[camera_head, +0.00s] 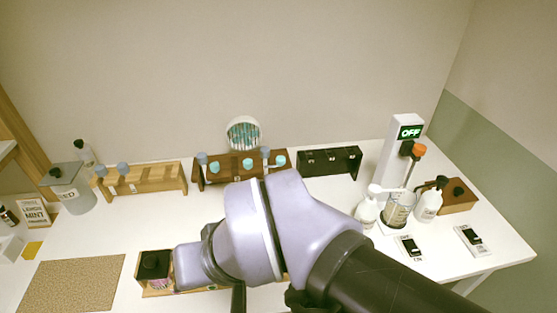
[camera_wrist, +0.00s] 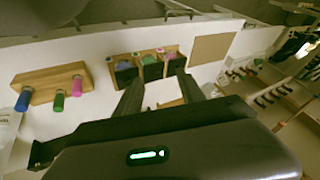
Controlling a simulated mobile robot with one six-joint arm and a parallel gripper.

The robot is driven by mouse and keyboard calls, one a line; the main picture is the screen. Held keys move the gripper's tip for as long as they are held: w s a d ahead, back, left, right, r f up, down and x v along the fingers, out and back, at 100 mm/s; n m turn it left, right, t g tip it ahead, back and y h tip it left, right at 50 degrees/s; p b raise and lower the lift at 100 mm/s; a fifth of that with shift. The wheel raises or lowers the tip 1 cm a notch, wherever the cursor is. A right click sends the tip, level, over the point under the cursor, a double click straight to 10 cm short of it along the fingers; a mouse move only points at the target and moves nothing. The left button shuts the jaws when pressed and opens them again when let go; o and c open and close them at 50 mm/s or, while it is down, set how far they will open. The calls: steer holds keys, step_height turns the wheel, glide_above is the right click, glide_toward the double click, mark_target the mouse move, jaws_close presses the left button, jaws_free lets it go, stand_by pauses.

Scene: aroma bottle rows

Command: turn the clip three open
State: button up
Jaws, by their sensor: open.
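No part is marked as clip three, and I cannot tell which one it is. In the head view, a light wooden rack (camera_head: 150,177) carries blue-grey knobs, and a dark brown rack (camera_head: 225,178) carries blue-grey and teal knobs. A black rack (camera_head: 330,160) stands to their right. My gripper is hidden behind my arm in the head view. In the wrist view my gripper (camera_wrist: 160,76) is open, with nothing visible between its two dark fingers. The fingers point toward a wooden holder (camera_wrist: 128,60) with dark, green and pink parts.
A wooden block (camera_wrist: 40,78) with blue, green and pink cylinders is at left in the wrist view. A tan mat (camera_head: 72,283) lies front left. A white stand (camera_head: 392,160) reading OFF, a glass beaker (camera_head: 397,212) and white bottles stand at right. The middle of the white table is partly hidden by my arm.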

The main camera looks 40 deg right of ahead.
steer(key=w+d+r+h+p, duration=0.1)
steer(key=w+d+r+p, duration=0.3)
steer(key=w+d+r, duration=0.1)
step_height(320, 180, up, 2)
steer(key=g+h+p, duration=0.2)
steer(key=p, duration=0.7)
glide_above(281, 158)
steer(key=s+a, duration=0.2)
steer(key=s, duration=0.5)
steer(key=shift+n, duration=0.3)
steer(key=b+x, duration=0.1)
steer(key=x, duration=0.4)
steer(key=b+x, duration=0.1)
steer(key=x, duration=0.5)
steer(key=w+b+x, duration=0.1)
steer(key=x, duration=0.5)
steer(key=shift+d+r, duration=0.15)
jaws_close()
